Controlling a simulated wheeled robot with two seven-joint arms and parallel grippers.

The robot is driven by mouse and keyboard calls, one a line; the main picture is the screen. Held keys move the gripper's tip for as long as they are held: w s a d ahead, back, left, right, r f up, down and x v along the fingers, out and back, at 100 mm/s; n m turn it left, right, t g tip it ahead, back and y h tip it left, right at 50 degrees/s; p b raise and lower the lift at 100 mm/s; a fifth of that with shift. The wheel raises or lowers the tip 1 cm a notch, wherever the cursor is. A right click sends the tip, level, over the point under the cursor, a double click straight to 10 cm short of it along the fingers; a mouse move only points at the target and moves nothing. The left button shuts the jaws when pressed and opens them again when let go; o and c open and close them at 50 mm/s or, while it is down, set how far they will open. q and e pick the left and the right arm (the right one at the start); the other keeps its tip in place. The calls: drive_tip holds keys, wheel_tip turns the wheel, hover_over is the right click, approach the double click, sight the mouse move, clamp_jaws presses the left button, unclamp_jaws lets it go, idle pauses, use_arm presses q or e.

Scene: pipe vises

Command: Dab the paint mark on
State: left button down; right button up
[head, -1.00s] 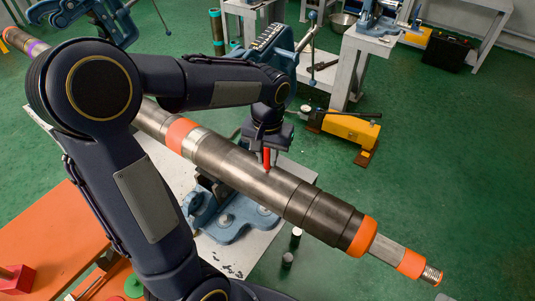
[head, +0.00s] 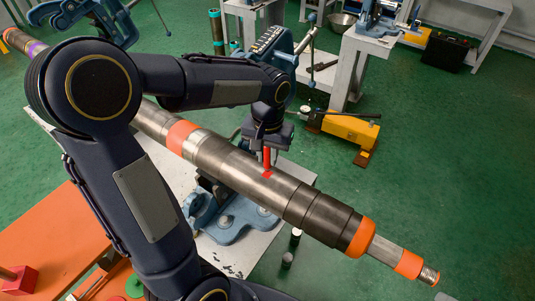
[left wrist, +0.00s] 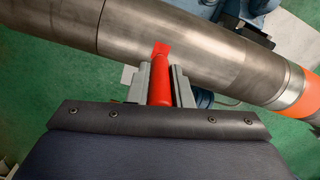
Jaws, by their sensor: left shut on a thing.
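A long grey steel pipe (head: 240,168) with orange bands lies across the head view, over a blue vise (head: 225,215). My left gripper (head: 267,147) is above the pipe, shut on a red paint marker (head: 267,158) that points down at the pipe. In the left wrist view the marker (left wrist: 160,80) sits between the two grey fingers. A small red paint mark (head: 266,174) shows on the pipe at the marker's tip; it also shows in the left wrist view (left wrist: 161,49). The tip looks to be at the mark, but contact is hard to tell. My right gripper is not in view.
A yellow hand pump (head: 350,128) stands on the green floor at right. A grey bench (head: 352,65) with a blue vise (head: 380,18) is behind it. An orange table (head: 45,235) is at lower left. Small dark cylinders (head: 288,258) stand below the pipe.

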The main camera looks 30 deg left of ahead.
use_arm(q)
drive_tip(key=shift+r+p, duration=2.1)
drive_tip(key=shift+r, duration=0.75)
drive_tip(key=shift+f, duration=0.1)
